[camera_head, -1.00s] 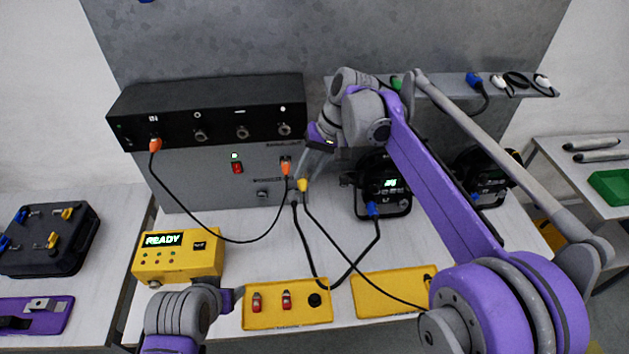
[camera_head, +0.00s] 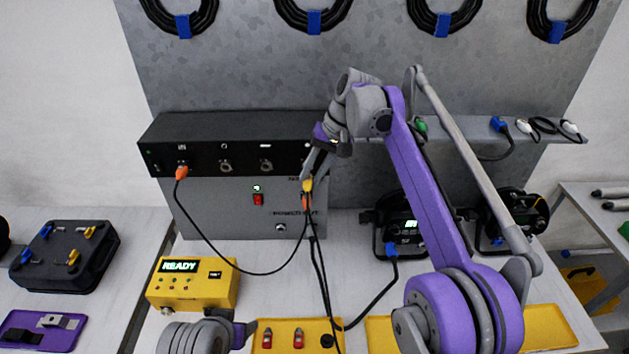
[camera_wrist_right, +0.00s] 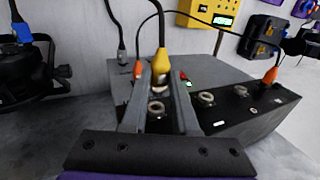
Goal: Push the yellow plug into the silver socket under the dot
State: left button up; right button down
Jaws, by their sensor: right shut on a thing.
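My right gripper (camera_head: 308,176) is shut on the yellow plug (camera_head: 307,186) in front of the right end of the black box (camera_head: 220,128). In the right wrist view the yellow plug (camera_wrist_right: 161,66) sits between my two fingers, its metal tip toward the box. The silver socket (camera_wrist_right: 157,108) nearest the tip lies between the fingers, with the plug apparently short of it. My arm and gripper hide this socket in the head view. My left gripper (camera_head: 245,332) is low in the head view, away from the plug; its opening is unclear.
An orange plug (camera_head: 181,173) is in the IN socket. Another orange plug (camera_head: 305,202) is on the grey panel just below the yellow plug. Two silver sockets (camera_head: 225,166) (camera_head: 266,166) are empty. Dark cables hang below my right gripper. A yellow READY box (camera_head: 190,285) stands on the table.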

jog(key=shift+w, duration=1.2)
jog(key=shift+w+a+r, duration=0.1)
jog(key=shift+w+a, duration=0.05)
jog(key=shift+w, duration=0.3)
dwell(1.4)
jog(key=shift+w, duration=0.75)
dwell(0.6)
jog(key=c, duration=0.6)
grip_release()
jog(key=shift+s, duration=0.1)
